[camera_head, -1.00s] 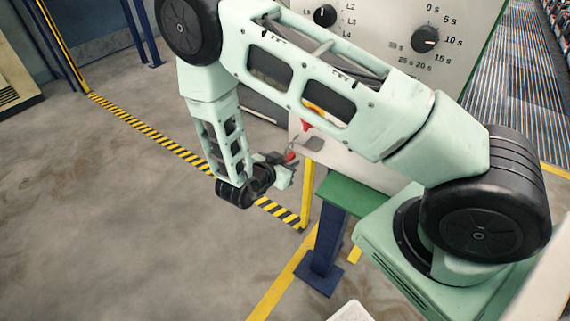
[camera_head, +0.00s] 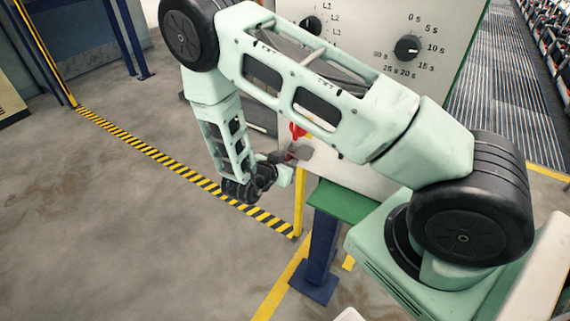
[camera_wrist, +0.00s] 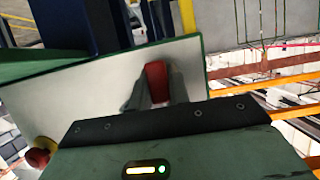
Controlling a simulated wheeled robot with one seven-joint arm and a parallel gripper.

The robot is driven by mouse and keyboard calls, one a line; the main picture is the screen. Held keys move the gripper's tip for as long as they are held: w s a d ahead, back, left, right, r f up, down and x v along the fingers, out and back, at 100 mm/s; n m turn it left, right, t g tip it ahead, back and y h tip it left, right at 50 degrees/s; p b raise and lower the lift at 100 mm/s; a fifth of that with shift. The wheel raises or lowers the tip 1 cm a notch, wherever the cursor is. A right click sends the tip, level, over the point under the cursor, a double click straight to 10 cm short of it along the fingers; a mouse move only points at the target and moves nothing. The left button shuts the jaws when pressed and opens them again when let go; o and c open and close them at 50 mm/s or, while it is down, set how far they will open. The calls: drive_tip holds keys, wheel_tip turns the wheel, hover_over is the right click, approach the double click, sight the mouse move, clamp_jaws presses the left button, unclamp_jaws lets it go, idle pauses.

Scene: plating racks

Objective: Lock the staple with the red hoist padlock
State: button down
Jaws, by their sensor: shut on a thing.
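My gripper (camera_head: 286,172) is at the end of my folded arm, left of the pale control panel (camera_head: 380,168) in the head view. It is shut on the red padlock (camera_wrist: 156,80), which stands between the grey fingers in the wrist view. Only a bit of red (camera_head: 291,156) shows at the fingers in the head view. A grey plate (camera_head: 302,152) on the panel's lower left is close to the fingers. I cannot make out the staple for certain, nor the padlock's shackle. No contact with the panel can be made out.
Black dials (camera_head: 407,48) are higher up. A blue post (camera_head: 318,255) with a green top (camera_head: 343,203) stands below.

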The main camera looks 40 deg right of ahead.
sight(306, 164)
drive_tip(key=shift+f+b, duration=0.95)
drive_tip(key=shift+f, duration=0.35)
drive_tip(key=shift+s+d, duration=0.25)
drive_tip(key=shift+s, duration=0.35)
drive_tip(key=shift+s+d, duration=0.2)
drive_tip(key=shift+s, duration=0.45)
drive_tip(key=shift+s+d, duration=0.25)
drive_tip(key=shift+s, duration=0.35)
drive_tip(key=c, duration=2.2)
unclamp_jaws()
drive_tip(key=shift+r+p, duration=1.25)
drive_tip(key=shift+f, duration=0.35)
drive_tip(key=c, duration=1.3)
unclamp_jaws()
drive_tip(key=shift+o, duration=0.2)
